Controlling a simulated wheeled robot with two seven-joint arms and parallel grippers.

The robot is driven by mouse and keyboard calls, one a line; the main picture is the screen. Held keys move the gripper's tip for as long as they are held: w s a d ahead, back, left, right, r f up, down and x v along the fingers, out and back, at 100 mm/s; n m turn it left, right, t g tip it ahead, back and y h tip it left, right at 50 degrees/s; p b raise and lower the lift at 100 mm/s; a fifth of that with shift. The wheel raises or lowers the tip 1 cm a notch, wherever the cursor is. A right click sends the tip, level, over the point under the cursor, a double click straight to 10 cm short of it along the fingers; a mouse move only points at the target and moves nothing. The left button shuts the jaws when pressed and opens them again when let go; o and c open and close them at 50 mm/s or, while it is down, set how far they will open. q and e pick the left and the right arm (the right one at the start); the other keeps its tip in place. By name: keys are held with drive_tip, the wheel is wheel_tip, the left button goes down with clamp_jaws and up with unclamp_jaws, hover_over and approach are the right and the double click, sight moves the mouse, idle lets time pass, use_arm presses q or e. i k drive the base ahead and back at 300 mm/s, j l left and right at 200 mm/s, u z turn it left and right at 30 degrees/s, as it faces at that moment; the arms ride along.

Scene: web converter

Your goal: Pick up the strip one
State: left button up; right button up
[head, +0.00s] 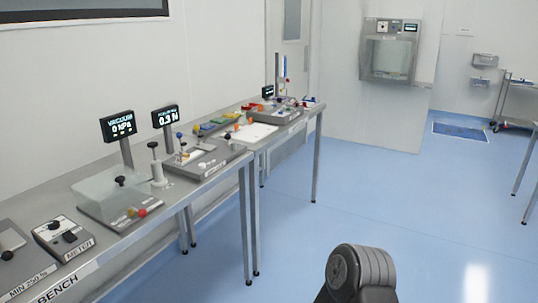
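I cannot make out strip one for certain. Small coloured items, green, yellow and blue, lie around a flat piece (212,125) on the far half of the bench, too small to name. A white sheet-like piece (255,132) lies to the right of them. Neither gripper shows in the head view. A dark rounded part of my own body stands at the bottom, away from the bench, over the floor.
The long steel bench (190,192) runs along the left wall. It carries a vacuum display (118,126), a force display (166,116), a clear-covered box (112,195) and a meter (62,238). A wall cabinet (391,55) and trolley (512,100) stand beyond. Blue floor is open at centre and right.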

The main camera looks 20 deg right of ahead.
sight(187, 158)
drive_tip(key=z, duration=0.15)
drive_tip(key=i+l+z, duration=0.1)
drive_tip(key=i+l, duration=0.25)
drive_tip(key=i, duration=0.15)
drive_tip(key=i+l+z, duration=0.1)
drive_tip(key=i+l, duration=0.25)
drive_tip(key=i, duration=0.15)
drive_tip(key=i+l, duration=0.25)
drive_tip(key=i, duration=0.25)
drive_tip(key=i+l+z, duration=0.15)
drive_tip(key=i+l, duration=0.15)
drive_tip(key=i, duration=0.2)
